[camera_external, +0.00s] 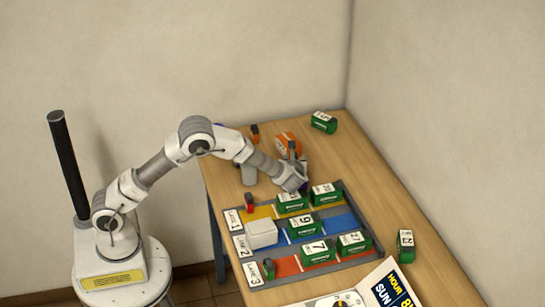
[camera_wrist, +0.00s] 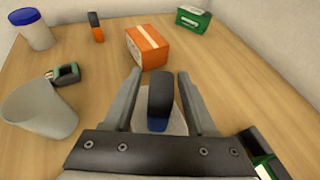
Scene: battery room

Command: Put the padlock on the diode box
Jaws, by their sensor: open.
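My gripper (camera_wrist: 160,82) is open, with its two grey fingers spread on either side of a dark upright object with a blue lower part (camera_wrist: 158,105). I cannot tell if the fingers touch it, or if this is the padlock. In the external view my gripper (camera_external: 297,180) is low beside the back edge of the lane tray, and mostly hides that object. No box shows a readable diode label. An orange box with a pale stripe (camera_wrist: 148,48) stands beyond the fingers. A white box (camera_external: 262,234) sits at the left of the blue lane.
The lane tray (camera_external: 374,250) holds several numbered green boxes. Another green box (camera_external: 323,122) stands at the back.

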